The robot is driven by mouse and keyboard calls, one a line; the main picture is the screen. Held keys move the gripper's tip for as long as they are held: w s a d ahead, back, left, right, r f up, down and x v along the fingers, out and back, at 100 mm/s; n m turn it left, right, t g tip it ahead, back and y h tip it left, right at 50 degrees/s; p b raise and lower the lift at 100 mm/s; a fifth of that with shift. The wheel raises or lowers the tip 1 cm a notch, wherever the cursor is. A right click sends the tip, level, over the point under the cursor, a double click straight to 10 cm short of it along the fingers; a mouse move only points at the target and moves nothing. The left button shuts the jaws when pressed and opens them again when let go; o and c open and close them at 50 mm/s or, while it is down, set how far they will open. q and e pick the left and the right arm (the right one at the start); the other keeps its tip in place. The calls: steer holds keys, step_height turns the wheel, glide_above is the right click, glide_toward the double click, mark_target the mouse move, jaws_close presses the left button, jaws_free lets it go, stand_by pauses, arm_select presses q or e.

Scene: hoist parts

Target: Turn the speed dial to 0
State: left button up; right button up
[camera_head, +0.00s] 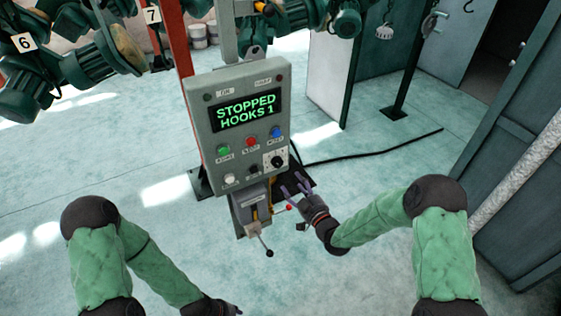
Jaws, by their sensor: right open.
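The speed dial is most likely the black round knob with a white face plate (277,160) at the lower right of the grey control panel (199,110). Its setting is too small to read. The panel's screen (247,110) shows "STOPPED HOOKS 1" in green. My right gripper (292,190) is open and empty, its fingers pointing up just below and right of the dial, apart from it in the picture. My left gripper (222,308) is low at the bottom edge, far from the panel; its fingers are hardly visible.
Green (224,150), red (250,142) and blue (275,132) buttons sit above the dial's row. Below the panel are a red-tipped lever (288,207) and a black-knobbed lever (269,253), close to my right gripper. Green hoist machinery hangs behind. The floor in front is clear.

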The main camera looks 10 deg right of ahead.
mark_target(279, 163)
steer(key=x, duration=1)
steer(key=shift+w+a+f+p, duration=0.1)
steer(key=shift+w+a+p, duration=0.05)
steer(key=shift+w+p, duration=0.15)
steer(key=c, duration=1.1)
